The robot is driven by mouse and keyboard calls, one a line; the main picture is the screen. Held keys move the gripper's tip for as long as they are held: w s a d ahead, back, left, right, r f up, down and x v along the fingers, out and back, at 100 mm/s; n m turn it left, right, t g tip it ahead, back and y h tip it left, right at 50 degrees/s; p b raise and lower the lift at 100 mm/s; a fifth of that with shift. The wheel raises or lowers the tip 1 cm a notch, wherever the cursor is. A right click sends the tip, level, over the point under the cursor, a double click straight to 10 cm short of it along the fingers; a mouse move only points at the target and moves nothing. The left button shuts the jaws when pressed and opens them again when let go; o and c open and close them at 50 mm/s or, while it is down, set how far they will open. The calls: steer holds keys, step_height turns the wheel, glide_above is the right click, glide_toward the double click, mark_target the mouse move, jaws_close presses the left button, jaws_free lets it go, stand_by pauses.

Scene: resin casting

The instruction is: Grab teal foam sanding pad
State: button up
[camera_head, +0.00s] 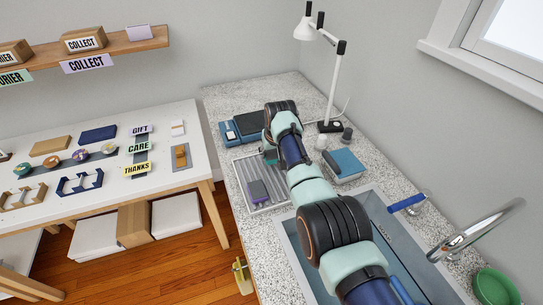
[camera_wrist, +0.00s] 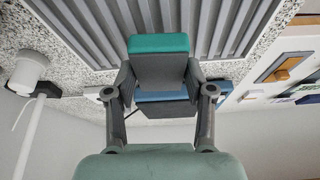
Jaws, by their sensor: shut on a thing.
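The teal foam sanding pad (camera_wrist: 158,44) shows in the wrist view, a block with a teal face and a dark grey body. My gripper (camera_wrist: 158,75) is shut on it, with one finger on each side of the grey body. The pad is in front of the grey ribbed rack; whether it touches the rack I cannot tell. In the head view my arm hides most of the gripper, and only a small dark and teal patch shows beside the wrist, over the rack's far end.
The ribbed rack (camera_head: 273,201) lies on the speckled counter (camera_head: 228,103). Blue boxes, a teal-topped book-like block (camera_head: 344,163) and a white lamp (camera_head: 331,85) stand close by. The sink (camera_head: 291,250) is at the front.

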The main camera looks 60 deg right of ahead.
mark_target(271, 153)
step_height(271, 153, up, 17)
steer(key=p, duration=0.3)
steer(key=shift+f+p, duration=0.15)
steer(key=shift+p, duration=0.2)
